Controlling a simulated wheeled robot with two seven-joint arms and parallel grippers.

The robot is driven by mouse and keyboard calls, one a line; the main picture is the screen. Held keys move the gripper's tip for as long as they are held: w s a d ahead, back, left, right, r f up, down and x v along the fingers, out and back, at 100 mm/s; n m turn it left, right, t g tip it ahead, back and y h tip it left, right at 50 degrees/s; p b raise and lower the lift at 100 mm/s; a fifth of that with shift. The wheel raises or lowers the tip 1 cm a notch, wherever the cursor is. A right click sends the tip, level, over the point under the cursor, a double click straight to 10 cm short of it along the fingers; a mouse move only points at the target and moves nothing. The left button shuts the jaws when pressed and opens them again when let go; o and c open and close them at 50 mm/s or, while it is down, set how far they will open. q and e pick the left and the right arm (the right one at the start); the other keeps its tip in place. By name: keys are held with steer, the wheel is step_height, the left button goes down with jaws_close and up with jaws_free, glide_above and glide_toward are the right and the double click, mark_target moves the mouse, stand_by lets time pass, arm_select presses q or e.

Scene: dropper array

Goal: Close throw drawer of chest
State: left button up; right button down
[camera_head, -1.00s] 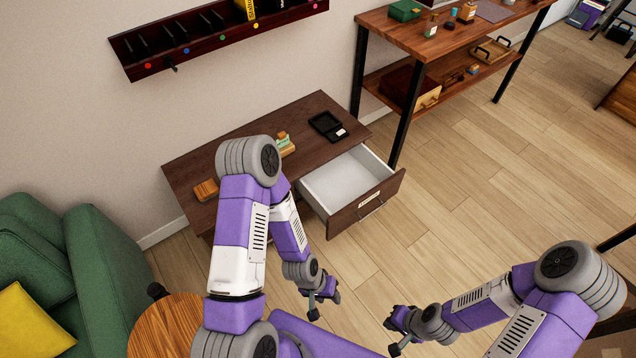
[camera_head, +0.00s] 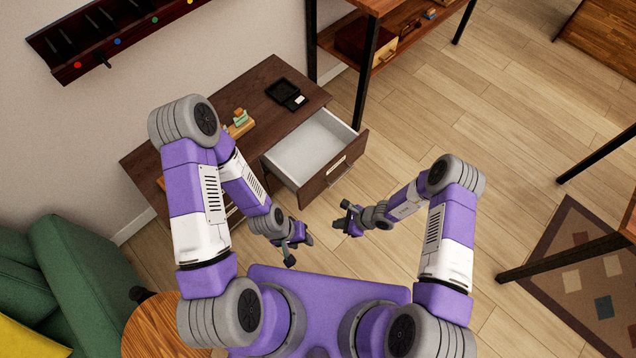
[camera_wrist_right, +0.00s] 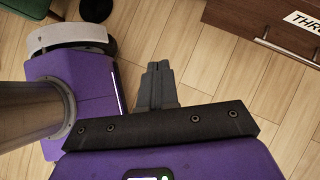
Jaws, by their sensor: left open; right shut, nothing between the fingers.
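The brown chest (camera_head: 245,97) stands against the wall. Its right-hand drawer (camera_head: 320,173) is pulled out, with a white, empty-looking inside (camera_head: 305,146), a white label and a bar handle on the front. In the right wrist view the drawer front (camera_wrist_right: 262,22) is at the top right, its label partly cut off and reading "THRO". My right gripper (camera_head: 341,218) is shut and empty, just in front of the drawer and apart from it; its closed fingers show in the wrist view (camera_wrist_right: 157,82). My left gripper (camera_head: 298,246) is open and empty, in front of the chest, left of the right gripper.
A black open case (camera_head: 286,94) and a small wooden stand (camera_head: 240,122) sit on the chest top. A dark shelf unit (camera_head: 368,60) stands right of the chest. A green armchair (camera_head: 90,275) and round wooden table (camera_head: 160,325) are at left. Floor right of the drawer is clear.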

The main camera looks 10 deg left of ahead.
steer(key=w+a+f+m+t+p, duration=0.1)
steer(key=w+m+t, duration=0.45)
steer(key=w, duration=0.45)
arm_select(q)
steer(key=shift+f+b, duration=2.85)
steer(key=shift+b, duration=0.7)
arm_select(e)
glide_toward(313, 183)
steer(key=shift+m+g, duration=0.25)
steer(key=shift+m, duration=0.1)
steer(key=shift+x, duration=2.95)
steer(key=shift+w+r, duration=0.1)
steer(key=shift+w, duration=0.05)
